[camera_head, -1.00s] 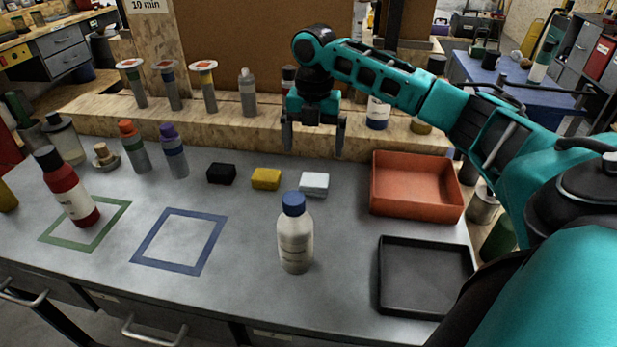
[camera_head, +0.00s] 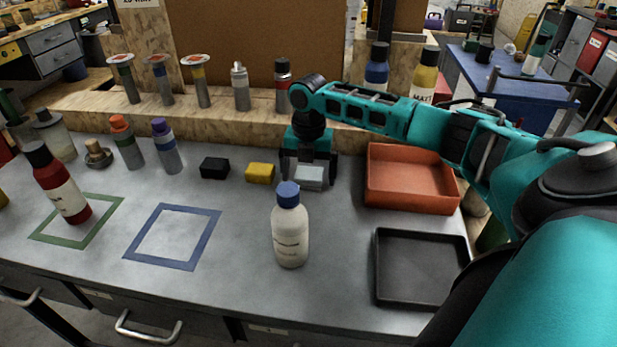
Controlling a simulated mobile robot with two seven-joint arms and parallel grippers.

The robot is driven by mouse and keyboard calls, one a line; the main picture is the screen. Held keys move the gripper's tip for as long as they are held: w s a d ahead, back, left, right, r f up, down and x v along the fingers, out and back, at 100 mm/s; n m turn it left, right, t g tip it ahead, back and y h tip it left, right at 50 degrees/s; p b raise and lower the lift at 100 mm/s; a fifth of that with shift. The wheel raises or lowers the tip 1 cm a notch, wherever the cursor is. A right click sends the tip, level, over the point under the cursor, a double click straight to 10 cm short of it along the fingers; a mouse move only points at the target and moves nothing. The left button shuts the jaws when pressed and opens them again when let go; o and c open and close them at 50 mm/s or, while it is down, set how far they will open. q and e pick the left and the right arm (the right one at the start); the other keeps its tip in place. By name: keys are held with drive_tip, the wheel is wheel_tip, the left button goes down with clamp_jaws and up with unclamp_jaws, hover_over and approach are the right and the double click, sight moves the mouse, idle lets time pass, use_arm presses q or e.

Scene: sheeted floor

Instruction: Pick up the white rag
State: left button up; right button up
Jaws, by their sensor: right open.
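The white rag (camera_head: 309,175) is a small pale block-like piece on the grey table, right of a yellow one. My right gripper (camera_head: 308,182) is lowered around it, with one finger at its left side and one at its right. The fingers are open; I cannot tell whether they touch the rag. My left gripper does not show.
A yellow block (camera_head: 260,172) and a black block (camera_head: 214,168) lie to the left. A white bottle with a blue cap (camera_head: 290,228) stands just in front. An orange tray (camera_head: 372,192) and a black tray (camera_head: 391,302) are at the right. A wooden ledge (camera_head: 222,126) runs behind.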

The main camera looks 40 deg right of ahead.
drive_tip(key=shift+c, duration=0.3)
drive_tip(key=c, duration=1)
drive_tip(key=shift+o, duration=0.2)
drive_tip(key=shift+r, duration=0.15)
